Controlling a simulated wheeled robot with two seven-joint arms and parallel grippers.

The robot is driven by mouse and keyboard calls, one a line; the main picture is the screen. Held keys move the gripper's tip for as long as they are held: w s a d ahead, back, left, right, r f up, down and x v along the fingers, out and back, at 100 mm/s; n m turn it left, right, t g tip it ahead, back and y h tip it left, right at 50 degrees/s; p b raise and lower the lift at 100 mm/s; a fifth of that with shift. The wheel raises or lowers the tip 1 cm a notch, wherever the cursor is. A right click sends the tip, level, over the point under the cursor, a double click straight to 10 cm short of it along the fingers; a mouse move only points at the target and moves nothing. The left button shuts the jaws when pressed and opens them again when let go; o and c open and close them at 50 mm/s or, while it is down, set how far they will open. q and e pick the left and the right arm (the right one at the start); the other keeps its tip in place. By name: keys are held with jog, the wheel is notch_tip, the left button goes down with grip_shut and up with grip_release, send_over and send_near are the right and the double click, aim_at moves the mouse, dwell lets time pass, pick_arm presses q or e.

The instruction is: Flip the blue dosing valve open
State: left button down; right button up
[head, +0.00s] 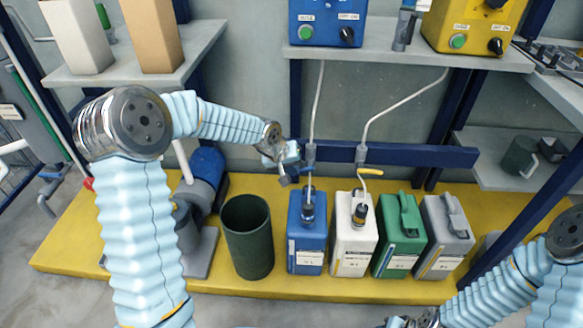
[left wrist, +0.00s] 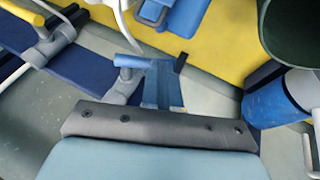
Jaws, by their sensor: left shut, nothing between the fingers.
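The blue dosing valve has a grey body and a short blue handle. In the left wrist view the blue handle (left wrist: 131,62) sticks out sideways from the body, towards my fingers. In the head view its grey body (head: 310,153) sits on the hose above the blue canister (head: 307,238); the handle is hard to make out there. My left gripper (head: 284,178) is shut and empty, just left of the valve. In the left wrist view its fingers (left wrist: 172,75) are close beside the handle's end; I cannot tell whether they touch.
A similar valve with a yellow handle (head: 370,171) hangs above the white canister (head: 354,240). Green (head: 400,245) and grey (head: 445,240) canisters stand to the right. A dark green bin (head: 248,240) stands left of the blue canister. A blue rail (head: 420,156) runs behind the valves.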

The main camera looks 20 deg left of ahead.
pick_arm(q)
jog(key=shift+w+d+f+n+t+h+b, duration=0.2)
jog(key=shift+f+h+b, duration=0.45)
jog(key=shift+f+b, duration=0.6)
jog(key=shift+s+d+f+n+t+h+b, duration=0.1)
jog(key=shift+d+f+t+h+b, duration=0.2)
jog(key=shift+f+h+b, duration=0.65)
pick_arm(e)
jog(key=shift+s+d+x, duration=0.1)
jog(key=shift+x, duration=0.7)
jog(key=shift+s+d+x, duration=0.15)
jog(key=shift+x, duration=0.6)
jog(key=shift+s+d+x, duration=0.1)
jog(key=shift+x, duration=0.7)
pick_arm(q)
jog(key=shift+f+y+b, duration=0.3)
jog(key=shift+f+b, duration=0.05)
jog(key=shift+f, duration=0.1)
pick_arm(e)
jog(key=shift+f, duration=0.25)
